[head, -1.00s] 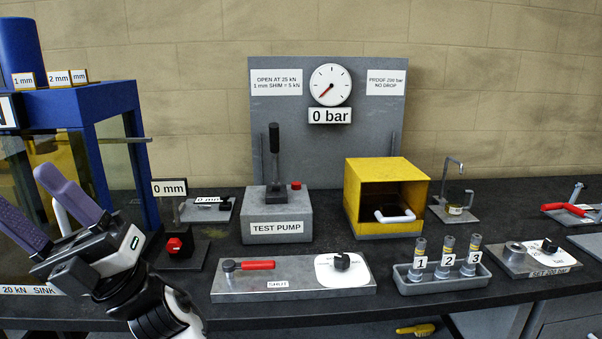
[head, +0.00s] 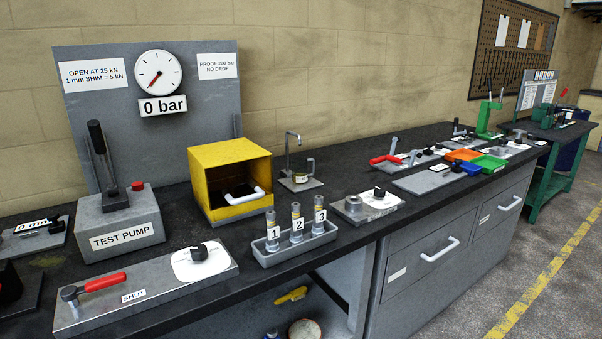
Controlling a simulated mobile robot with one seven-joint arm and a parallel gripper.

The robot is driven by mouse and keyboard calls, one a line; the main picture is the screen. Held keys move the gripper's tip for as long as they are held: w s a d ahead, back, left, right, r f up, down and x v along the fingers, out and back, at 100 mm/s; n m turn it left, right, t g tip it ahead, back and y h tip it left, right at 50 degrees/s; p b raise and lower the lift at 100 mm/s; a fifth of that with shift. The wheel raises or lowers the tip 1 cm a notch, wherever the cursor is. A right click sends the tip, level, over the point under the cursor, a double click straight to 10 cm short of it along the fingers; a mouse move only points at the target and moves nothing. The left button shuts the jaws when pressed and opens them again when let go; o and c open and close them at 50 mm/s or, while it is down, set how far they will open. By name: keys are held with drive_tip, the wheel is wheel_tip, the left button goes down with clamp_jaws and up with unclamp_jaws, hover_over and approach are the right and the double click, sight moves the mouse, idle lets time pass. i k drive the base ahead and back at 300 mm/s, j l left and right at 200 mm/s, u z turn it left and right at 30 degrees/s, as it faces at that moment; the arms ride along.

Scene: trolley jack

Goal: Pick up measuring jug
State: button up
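Several numbered cylinders stand in a grey tray (head: 268,258) in front of the jug. The test pump (head: 120,228) is at left. Drawers (head: 440,250) front the bench; open floor (head: 560,270) lies at right.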

sight(300, 175)
drive_tip(key=i+l, duration=0.2)
drive_tip(key=l, duration=0.15)
drive_tip(key=i+l+u, duration=0.1)
drive_tip(key=l, duration=0.25)
drive_tip(key=i+l, duration=0.55)
drive_tip(key=l, duration=0.15)
drive_tip(key=i+l+u, duration=0.1)
drive_tip(key=l, duration=0.25)
drive_tip(key=i+l, duration=0.25)
drive_tip(key=l, duration=0.15)
drive_tip(key=i+j, duration=0.2)
drive_tip(key=i, duration=0.25)
drive_tip(key=i+j, duration=0.2)
drive_tip(key=i, duration=0.3)
